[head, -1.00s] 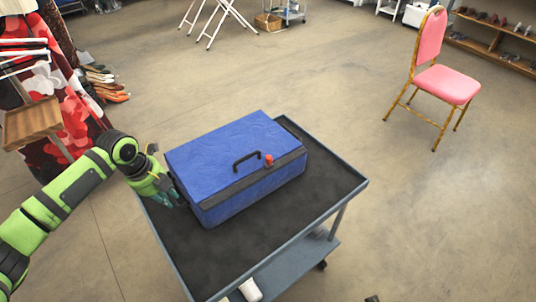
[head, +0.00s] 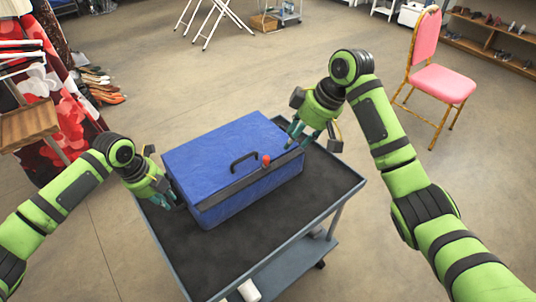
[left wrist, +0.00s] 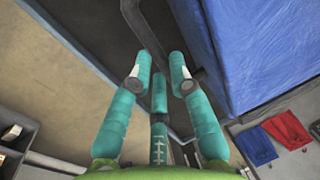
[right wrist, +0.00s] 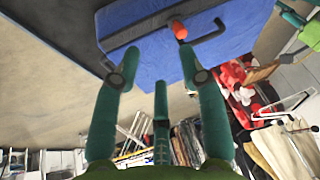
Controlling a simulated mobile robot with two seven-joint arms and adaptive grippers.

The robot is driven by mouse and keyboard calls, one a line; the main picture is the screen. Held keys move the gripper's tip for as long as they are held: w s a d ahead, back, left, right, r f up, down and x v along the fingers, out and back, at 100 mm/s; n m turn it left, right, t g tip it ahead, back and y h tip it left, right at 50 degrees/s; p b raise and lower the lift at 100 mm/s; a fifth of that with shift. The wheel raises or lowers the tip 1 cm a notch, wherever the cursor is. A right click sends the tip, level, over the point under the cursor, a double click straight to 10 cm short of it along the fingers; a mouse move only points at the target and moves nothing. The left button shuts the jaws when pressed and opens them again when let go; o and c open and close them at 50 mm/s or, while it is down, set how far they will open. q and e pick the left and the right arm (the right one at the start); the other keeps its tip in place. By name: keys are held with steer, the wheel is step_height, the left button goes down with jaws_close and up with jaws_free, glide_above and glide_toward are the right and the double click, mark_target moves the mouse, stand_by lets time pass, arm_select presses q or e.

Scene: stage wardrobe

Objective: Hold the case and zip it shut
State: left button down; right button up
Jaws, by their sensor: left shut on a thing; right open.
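The blue case (head: 215,150) lies on the cart, its lid down, with a black carry handle (head: 243,160) and a dark band (head: 245,185) along its near edge. The orange-red zip pull (head: 266,160) stands on that band right of the handle; it also shows in the right wrist view (right wrist: 180,30). My left gripper (head: 168,196) is at the case's left end, its fingers closed on what looks like a dark end handle (left wrist: 150,38); the contact is partly hidden. My right gripper (head: 308,138) is open and empty by the case's right end, apart from the zip pull.
The cart (head: 345,195) has a raised grey rim and bare dark deck in front of and right of the case. A white object (head: 248,291) shows low on the cart. A pink chair (head: 437,80) stands beyond on the floor, and a red floral cloth (head: 60,110) hangs at left.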

mark_target(267, 157)
steer(key=a+f+n, duration=0.1)
steer(key=a+f, duration=0.1)
steer(key=w+a+f, duration=0.1)
steer(key=a+f, duration=0.1)
steer(key=f, duration=0.1)
steer(key=a+f+n, duration=0.1)
steer(key=a+f, duration=0.2)
steer(key=shift+w+n, duration=0.15)
steer(key=shift+n, duration=0.15)
steer(key=shift+d, duration=0.1)
jaws_close()
steer(key=shift+r, duration=0.1)
